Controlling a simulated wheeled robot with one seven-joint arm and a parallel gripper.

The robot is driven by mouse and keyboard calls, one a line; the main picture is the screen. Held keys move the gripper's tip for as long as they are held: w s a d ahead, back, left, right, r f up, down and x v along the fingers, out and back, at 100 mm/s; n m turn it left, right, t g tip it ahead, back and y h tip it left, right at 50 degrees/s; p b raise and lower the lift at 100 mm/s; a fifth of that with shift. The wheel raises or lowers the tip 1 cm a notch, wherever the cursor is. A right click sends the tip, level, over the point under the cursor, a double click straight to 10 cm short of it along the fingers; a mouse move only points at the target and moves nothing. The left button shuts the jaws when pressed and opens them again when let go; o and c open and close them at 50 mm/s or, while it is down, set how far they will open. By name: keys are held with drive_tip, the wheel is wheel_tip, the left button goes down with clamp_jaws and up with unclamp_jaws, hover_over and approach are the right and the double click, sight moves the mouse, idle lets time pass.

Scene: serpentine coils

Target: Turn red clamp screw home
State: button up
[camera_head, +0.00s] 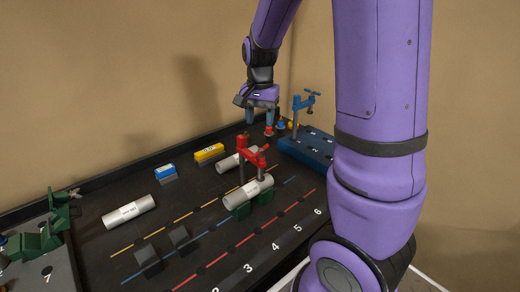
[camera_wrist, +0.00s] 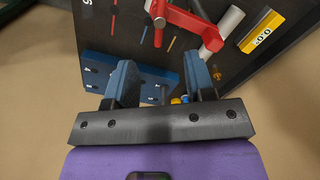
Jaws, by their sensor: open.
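The red clamp (camera_head: 252,157) stands on the dark board, its arm over a light grey cylinder (camera_head: 248,192) resting on green blocks (camera_head: 241,211). It also shows at the top of the wrist view (camera_wrist: 184,18). Its screw end is too small to read, so I cannot tell how far it is turned. My gripper (camera_head: 260,126) points down behind the red clamp, near the board's back edge, open and apart from the clamp. In the wrist view its two blue fingers (camera_wrist: 159,64) are spread with nothing gripped between them.
A blue clamp (camera_head: 303,101) stands on a blue block (camera_head: 305,152) to the right. Small blue and yellow pieces (camera_wrist: 181,100) lie near my fingers. A yellow gauge (camera_head: 209,152), a blue gauge (camera_head: 165,172) and another cylinder (camera_head: 129,211) are left. My arm hides the right side.

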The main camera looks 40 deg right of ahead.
sight(260, 150)
wheel_tip(260, 150, down, 11)
drive_tip(key=shift+r, duration=0.1)
idle(0.4)
drive_tip(key=shift+c, duration=0.4)
clamp_jaws()
